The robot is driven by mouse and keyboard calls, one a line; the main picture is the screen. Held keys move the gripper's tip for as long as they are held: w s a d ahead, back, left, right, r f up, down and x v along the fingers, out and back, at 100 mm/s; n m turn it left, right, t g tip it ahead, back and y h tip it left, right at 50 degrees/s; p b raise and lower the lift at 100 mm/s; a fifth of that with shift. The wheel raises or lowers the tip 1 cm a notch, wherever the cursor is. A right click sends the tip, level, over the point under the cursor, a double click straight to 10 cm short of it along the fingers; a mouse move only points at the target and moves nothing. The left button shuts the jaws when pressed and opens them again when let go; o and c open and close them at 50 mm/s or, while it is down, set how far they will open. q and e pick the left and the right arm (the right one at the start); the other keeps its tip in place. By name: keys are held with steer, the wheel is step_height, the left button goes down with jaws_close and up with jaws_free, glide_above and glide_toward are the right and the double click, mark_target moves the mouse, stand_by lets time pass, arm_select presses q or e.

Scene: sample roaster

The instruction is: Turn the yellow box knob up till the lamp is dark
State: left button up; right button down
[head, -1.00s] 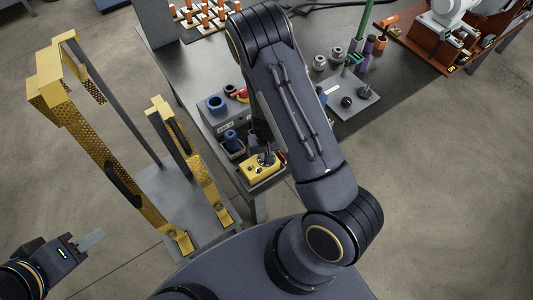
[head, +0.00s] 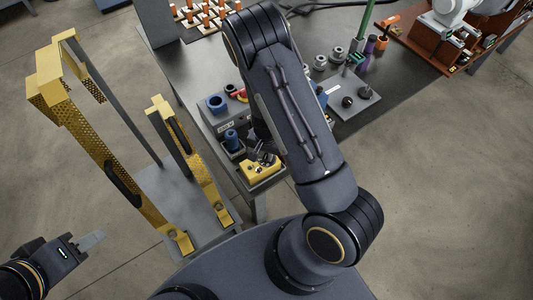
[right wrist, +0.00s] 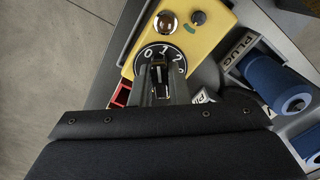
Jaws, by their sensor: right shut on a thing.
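The yellow box (right wrist: 197,42) has a round dial (right wrist: 143,56) marked 0, 1 and 2, and the box also shows in the head view (head: 258,172). A glassy round lamp (right wrist: 165,23) sits above the dial; I cannot tell clearly if it glows. My right gripper (right wrist: 161,72) is over the dial with its fingers shut on the knob. The fingers hide most of the knob, so its pointing direction is unclear.
A small dark button (right wrist: 198,18) is beside the lamp. A blue plug (right wrist: 272,84) stands in a grey holder right of the box. A yellow perforated frame (head: 110,165) stands left of the bench. Grey fittings and tools are farther back on the bench (head: 210,58).

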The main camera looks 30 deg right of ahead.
mark_target(266, 155)
steer(key=shift+m, duration=1.2)
steer(key=c, duration=1.4)
jaws_free()
steer(key=shift+r+p, duration=0.3)
steer(key=shift+r, duration=3.6)
